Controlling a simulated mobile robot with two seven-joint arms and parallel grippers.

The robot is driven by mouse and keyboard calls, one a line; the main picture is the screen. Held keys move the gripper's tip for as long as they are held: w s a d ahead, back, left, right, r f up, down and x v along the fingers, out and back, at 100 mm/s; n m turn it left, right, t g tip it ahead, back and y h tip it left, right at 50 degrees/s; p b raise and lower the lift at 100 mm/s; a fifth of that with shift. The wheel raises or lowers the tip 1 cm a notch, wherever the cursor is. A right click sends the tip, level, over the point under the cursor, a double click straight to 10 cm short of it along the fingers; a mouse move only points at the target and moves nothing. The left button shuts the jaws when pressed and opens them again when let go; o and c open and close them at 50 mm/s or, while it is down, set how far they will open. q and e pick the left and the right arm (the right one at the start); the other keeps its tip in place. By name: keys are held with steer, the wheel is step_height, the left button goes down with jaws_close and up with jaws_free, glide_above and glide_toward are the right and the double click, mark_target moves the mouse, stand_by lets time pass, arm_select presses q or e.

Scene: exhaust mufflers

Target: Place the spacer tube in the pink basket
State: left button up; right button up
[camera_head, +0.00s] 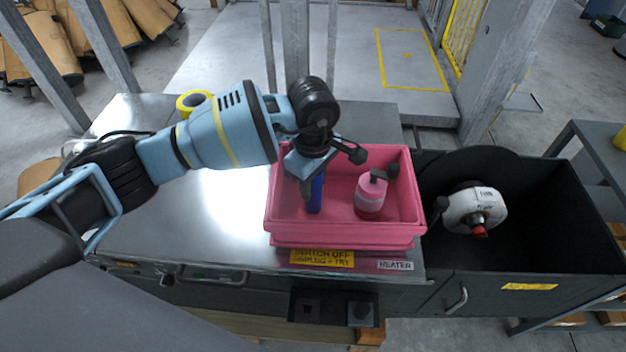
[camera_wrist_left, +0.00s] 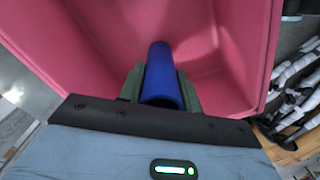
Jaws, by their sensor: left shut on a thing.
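The spacer tube is a blue cylinder (camera_head: 316,194), upright inside the left part of the pink basket (camera_head: 346,235). My left gripper (camera_head: 308,185) reaches down into the basket and is shut on the tube. In the left wrist view the blue tube (camera_wrist_left: 162,75) sits between the two dark green fingers of the gripper (camera_wrist_left: 160,88), with pink walls around it. Whether the tube's lower end touches the basket floor cannot be told. My right gripper is not in view.
A pink bottle with a black pump top (camera_head: 371,192) stands in the basket's right part. A dark bin (camera_head: 540,262) on the right holds a white container with a red cap (camera_head: 474,210). A yellow tape roll (camera_head: 193,102) lies at the metal table's back. The table left of the basket (camera_head: 215,215) is clear.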

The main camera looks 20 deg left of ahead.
arm_select(q)
steer(key=o, duration=1.1)
steer(key=shift+f, duration=0.1)
steer(key=shift+c, duration=0.2)
step_height(320, 180, up, 12)
steer(key=shift+r, duration=0.2)
